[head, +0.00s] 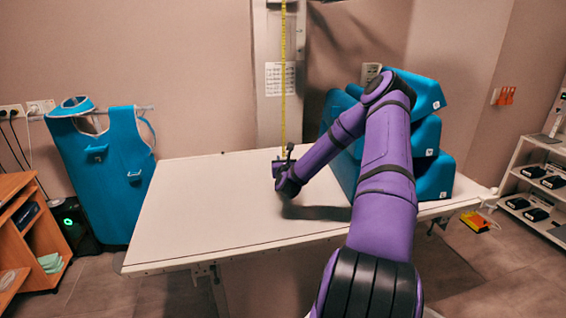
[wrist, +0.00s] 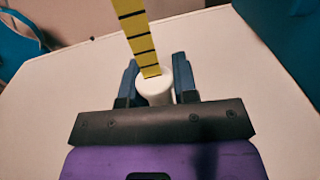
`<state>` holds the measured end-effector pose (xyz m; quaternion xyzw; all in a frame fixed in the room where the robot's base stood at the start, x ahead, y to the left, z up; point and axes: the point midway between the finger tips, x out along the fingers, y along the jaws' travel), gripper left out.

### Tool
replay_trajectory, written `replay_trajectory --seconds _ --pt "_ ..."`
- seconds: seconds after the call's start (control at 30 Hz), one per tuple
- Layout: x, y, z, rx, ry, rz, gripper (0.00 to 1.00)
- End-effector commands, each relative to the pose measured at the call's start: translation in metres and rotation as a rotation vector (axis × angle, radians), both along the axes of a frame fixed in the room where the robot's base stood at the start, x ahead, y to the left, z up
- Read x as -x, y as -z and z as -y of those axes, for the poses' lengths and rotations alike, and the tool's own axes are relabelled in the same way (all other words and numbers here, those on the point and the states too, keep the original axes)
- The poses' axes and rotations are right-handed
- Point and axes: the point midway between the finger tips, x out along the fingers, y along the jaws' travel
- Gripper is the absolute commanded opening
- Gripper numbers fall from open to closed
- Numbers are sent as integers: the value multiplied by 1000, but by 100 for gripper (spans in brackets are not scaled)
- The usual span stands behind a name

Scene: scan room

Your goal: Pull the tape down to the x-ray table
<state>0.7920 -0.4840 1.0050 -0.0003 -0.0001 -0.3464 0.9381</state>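The yellow tape (head: 283,85) with dark marks hangs as a straight vertical strip in front of the wall column in the head view. Its lower end reaches my gripper (head: 279,167), low over the far part of the white x-ray table (head: 205,210). In the wrist view the tape (wrist: 137,38) runs down to a white round end piece (wrist: 154,88). The fingers of my gripper (wrist: 156,78) stand on both sides of this piece and look closed on it. The table top (wrist: 60,90) fills the background. Any gap between gripper and table is hard to judge.
Stacked blue blocks (head: 428,135) stand on the table's right part, close beside my arm. A blue apron (head: 105,170) hangs at the left by a wooden desk (head: 30,225). A shelf (head: 535,185) stands far right. The table's left part is clear.

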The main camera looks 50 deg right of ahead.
Motion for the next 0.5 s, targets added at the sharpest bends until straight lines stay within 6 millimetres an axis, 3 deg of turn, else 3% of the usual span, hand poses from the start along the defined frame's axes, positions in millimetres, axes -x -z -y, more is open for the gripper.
replay_trajectory --seconds 0.17,0.5 --pt "0 3 0 -1 0 -1 0" --pt "0 44 0 -3 1 -2 0"
